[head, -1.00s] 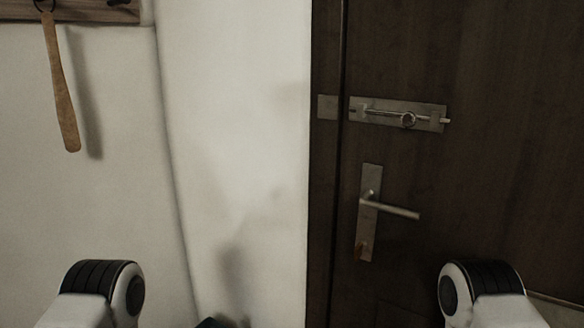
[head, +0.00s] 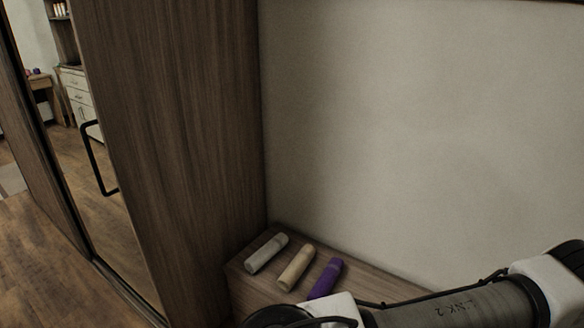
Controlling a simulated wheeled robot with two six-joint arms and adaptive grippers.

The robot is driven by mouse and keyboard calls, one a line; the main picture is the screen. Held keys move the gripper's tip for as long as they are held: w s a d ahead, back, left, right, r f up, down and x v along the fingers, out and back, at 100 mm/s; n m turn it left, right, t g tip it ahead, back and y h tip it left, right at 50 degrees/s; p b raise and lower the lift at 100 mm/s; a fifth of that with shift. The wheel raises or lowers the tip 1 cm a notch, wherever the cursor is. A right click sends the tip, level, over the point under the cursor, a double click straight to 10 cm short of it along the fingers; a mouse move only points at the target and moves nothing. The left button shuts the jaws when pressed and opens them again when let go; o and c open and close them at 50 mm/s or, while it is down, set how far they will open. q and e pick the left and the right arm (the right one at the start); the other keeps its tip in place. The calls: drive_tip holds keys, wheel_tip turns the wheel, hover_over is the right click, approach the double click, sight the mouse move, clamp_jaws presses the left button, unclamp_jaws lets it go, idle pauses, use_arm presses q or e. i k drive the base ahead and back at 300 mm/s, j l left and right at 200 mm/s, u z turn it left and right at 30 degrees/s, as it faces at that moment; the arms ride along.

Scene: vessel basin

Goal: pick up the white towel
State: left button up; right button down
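A white rolled towel (head: 266,254) lies on a low wooden bench top (head: 246,258) in the corner between a brown wardrobe and a pale wall. It is the leftmost of three similar rolls, and nothing covers it. One of my arms crosses the lower right of the head view, with its nearest joint just below the rolls. Neither gripper shows, so I cannot see whether they hold anything.
A beige roll (head: 296,267) and a purple roll (head: 326,279) lie to the right of the white one. The tall wardrobe (head: 185,130) with a mirrored door (head: 115,215) stands on the left. Open wooden floor (head: 40,265) shows at lower left.

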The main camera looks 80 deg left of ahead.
sight(270, 249)
drive_tip(key=u, duration=2.9)
drive_tip(key=z, duration=1.35)
drive_tip(key=j+z, duration=0.35)
drive_tip(key=j, duration=1.85)
drive_tip(key=i, duration=0.1)
